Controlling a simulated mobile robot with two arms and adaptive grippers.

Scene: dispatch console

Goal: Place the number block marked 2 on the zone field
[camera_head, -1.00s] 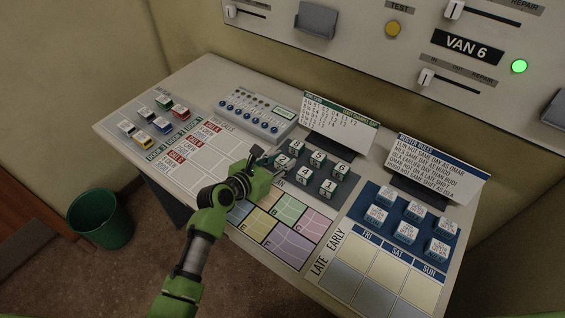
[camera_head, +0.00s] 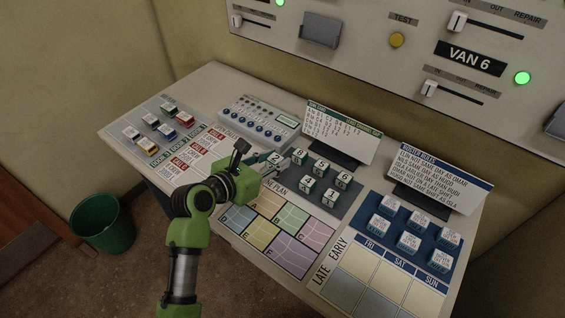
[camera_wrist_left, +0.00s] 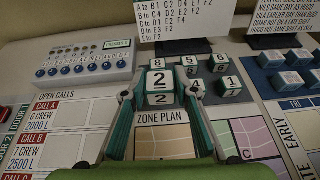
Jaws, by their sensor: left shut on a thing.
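My left gripper (camera_head: 269,165) is shut on the white-topped number block marked 2 (camera_head: 275,158). The block sits upright between the two fingers and appears raised above the console. It also shows in the left wrist view (camera_wrist_left: 159,82), with a finger on each side and the 2 readable on its top and front. The zone plan (camera_head: 288,250), a printed grid of pastel fields, lies on the console in front of the number blocks. My gripper and forearm cover part of its upper left. It also shows in the left wrist view (camera_wrist_left: 250,136). My right gripper is out of view.
The other number blocks (camera_head: 320,167) stand on a dark pad right of the held one. A grey button box (camera_head: 258,120) is behind left, and an upright card (camera_head: 338,130) behind the pad.

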